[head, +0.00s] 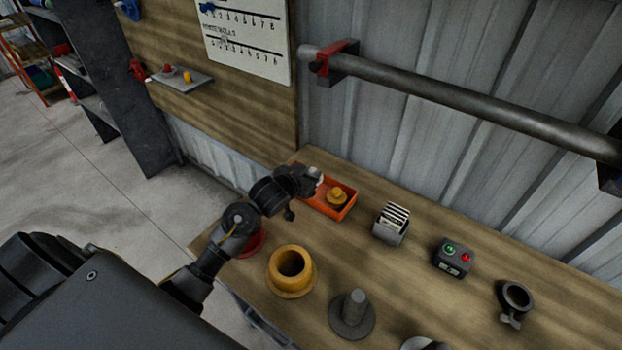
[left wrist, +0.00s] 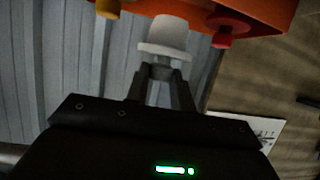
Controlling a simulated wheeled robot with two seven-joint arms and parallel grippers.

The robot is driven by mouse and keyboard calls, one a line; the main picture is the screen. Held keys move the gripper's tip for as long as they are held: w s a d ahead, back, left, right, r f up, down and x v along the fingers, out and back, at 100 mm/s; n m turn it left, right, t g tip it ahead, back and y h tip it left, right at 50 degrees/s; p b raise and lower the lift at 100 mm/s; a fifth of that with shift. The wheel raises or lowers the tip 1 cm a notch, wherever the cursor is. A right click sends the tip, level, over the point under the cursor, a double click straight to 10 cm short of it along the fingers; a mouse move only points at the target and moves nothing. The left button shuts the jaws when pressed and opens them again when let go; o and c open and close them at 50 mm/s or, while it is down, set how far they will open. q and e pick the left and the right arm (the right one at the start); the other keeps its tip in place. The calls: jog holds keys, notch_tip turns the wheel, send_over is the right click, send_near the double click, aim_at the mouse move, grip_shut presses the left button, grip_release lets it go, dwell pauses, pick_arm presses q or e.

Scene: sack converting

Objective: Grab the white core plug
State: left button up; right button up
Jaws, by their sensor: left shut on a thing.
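The white core plug (left wrist: 168,36) shows in the left wrist view, a pale stepped cylinder with a wider flange. My left gripper (left wrist: 162,66) is shut on it at the flange end. In the head view my left gripper (head: 308,180) is at the left end of the orange tray (head: 345,212), and a small pale part of the plug (head: 319,175) shows at its tip. A yellow plug (head: 337,196) sits in the tray. The left wrist view also shows a red plug (left wrist: 229,27) by the orange tray wall (left wrist: 265,10). My right gripper is not seen.
On the bench stand a large yellow flanged ring (head: 291,268), a grey spindle on a disc (head: 352,315), a card holder (head: 391,225), a button box (head: 453,258) and a black ring clamp (head: 515,298). A long grey bar (head: 470,105) runs along the wall above.

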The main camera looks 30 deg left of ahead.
pick_arm(q)
jog(key=w+d+r+v, duration=0.1)
jog(key=d+r+v, duration=0.1)
jog(key=v, duration=1.1)
jog(key=w+d+r, duration=0.3)
jog(key=r, duration=0.5)
jog(key=w+d+r, duration=0.2)
jog(key=d+r, duration=0.2)
jog(key=r, duration=0.4)
jog(key=shift+w+n+y, duration=0.3)
jog(key=shift+w+y, duration=0.1)
